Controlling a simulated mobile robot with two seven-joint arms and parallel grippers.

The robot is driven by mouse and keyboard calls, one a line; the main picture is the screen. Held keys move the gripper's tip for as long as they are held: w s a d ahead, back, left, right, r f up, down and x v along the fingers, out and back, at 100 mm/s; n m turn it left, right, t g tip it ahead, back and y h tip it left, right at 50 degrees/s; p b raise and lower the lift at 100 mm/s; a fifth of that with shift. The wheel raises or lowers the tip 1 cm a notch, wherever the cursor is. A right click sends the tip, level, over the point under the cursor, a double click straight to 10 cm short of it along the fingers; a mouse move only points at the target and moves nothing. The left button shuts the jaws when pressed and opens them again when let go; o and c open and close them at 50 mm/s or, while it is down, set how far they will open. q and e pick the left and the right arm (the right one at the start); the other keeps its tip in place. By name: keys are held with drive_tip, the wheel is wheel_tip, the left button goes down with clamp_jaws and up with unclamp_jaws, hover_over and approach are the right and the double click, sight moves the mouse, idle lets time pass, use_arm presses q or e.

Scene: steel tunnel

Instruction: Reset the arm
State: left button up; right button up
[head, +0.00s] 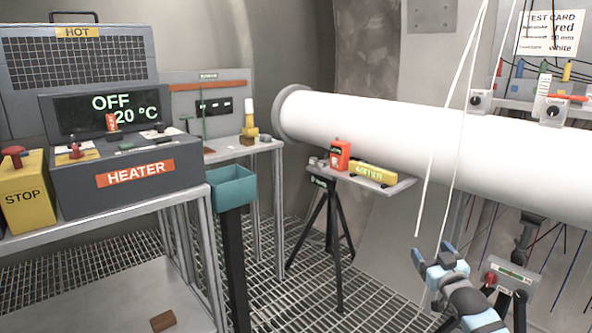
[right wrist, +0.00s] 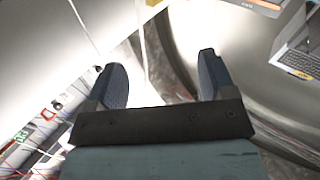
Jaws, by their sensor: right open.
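My right gripper (head: 436,262) is at the lower right of the head view, in front of and below the white pipe. Its blue fingers are spread apart with nothing between them. In the right wrist view the two dark fingers (right wrist: 160,85) are also wide apart and empty. My left gripper is not in the head view.
The large white pipe (head: 400,130) crosses the right side, with thin white cords hanging near my gripper. A small tripod table (head: 400,187) holds a red device and a yellow one. The heater (head: 125,170), reading OFF, and a teal bin (head: 233,190) stand left. Grating floor is open centrally.

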drive_tip(key=s+a+f+n+g+y+b, duration=0.1)
drive_tip(key=s+a+f+y, duration=0.2)
drive_tip(key=s+a, duration=0.7)
drive_tip(key=s+a+f+y+b, duration=0.1)
drive_tip(key=s+a+f+y, duration=0.15)
drive_tip(key=s+a, duration=0.75)
drive_tip(key=s+a+r+y+b, duration=0.1)
drive_tip(key=s+r, duration=0.1)
drive_tip(key=s, duration=0.7)
drive_tip(key=s+a+r+y, duration=0.1)
drive_tip(key=s+a+r, duration=0.1)
drive_tip(key=s, duration=0.7)
use_arm(q)
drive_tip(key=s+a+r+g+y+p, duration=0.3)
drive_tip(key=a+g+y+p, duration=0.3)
drive_tip(key=p, duration=3.2)
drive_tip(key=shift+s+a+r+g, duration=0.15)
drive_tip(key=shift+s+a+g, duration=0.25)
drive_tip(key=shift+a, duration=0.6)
use_arm(e)
drive_tip(key=s+d+r+m+g+h, duration=0.1)
drive_tip(key=s+d+r+g+h, duration=0.3)
drive_tip(key=d+r+g+h, duration=0.2)
drive_tip(key=shift+s+d+r+g, duration=0.3)
drive_tip(key=shift+d+r+g, duration=0.2)
drive_tip(key=shift+d+r, duration=0.5)
